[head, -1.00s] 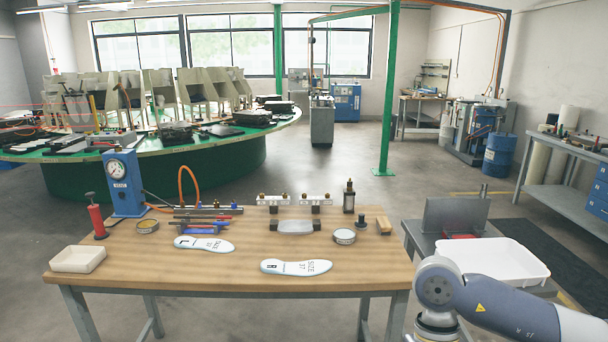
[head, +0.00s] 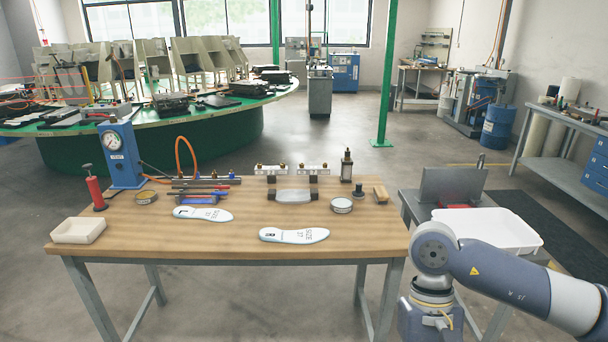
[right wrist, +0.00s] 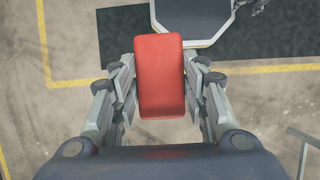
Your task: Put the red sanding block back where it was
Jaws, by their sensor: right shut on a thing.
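The red sanding block (right wrist: 160,70) is between the fingers of my right gripper (right wrist: 160,88) in the right wrist view. The fingers press on its two long sides, and its broad red face shows to the camera. Below it are the floor and a dark mat, so the block is held in the air. In the head view my right arm is at the lower right, but its gripper and the block are out of sight. My left gripper is in neither view.
The wooden workbench (head: 180,235) bears insoles (head: 294,235), tins, a gauge stand (head: 122,155) and a small cream tray (head: 78,230). Its front right top is bare. A grey side table (head: 412,203) with a white tray (head: 500,232) stands to its right.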

